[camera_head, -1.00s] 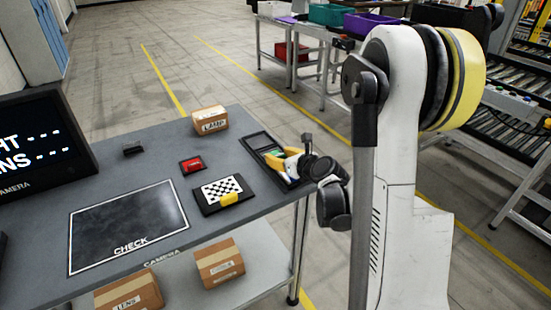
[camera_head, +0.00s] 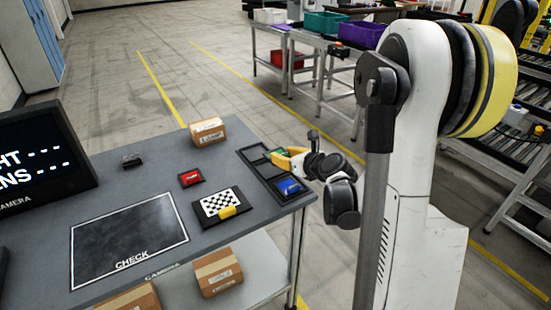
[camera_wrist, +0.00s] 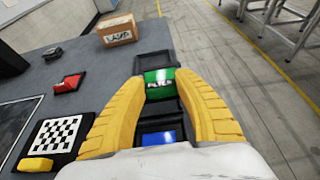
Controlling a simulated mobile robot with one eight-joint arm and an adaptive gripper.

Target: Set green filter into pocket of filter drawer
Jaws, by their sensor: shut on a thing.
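The green filter (camera_wrist: 159,83) is between the yellow fingertips of my gripper (camera_wrist: 160,87) in the wrist view. In the head view, my gripper (camera_head: 280,158) is over the far half of the black filter drawer (camera_head: 251,154), and a little of the green filter (camera_head: 277,151) shows beside it. The drawer also shows in the wrist view (camera_wrist: 153,64), with an empty dark pocket beyond the green filter. A blue filter (camera_head: 288,187) lies in the near pocket. I cannot tell whether the green filter touches the drawer floor.
A red piece (camera_head: 190,178) in a black holder and a checkered plate (camera_head: 220,203) with a yellow block lie left of the drawer. A cardboard box (camera_head: 207,131) stands at the table's back edge. A monitor (camera_head: 40,155) is at left. The CHECK area (camera_head: 128,238) is clear.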

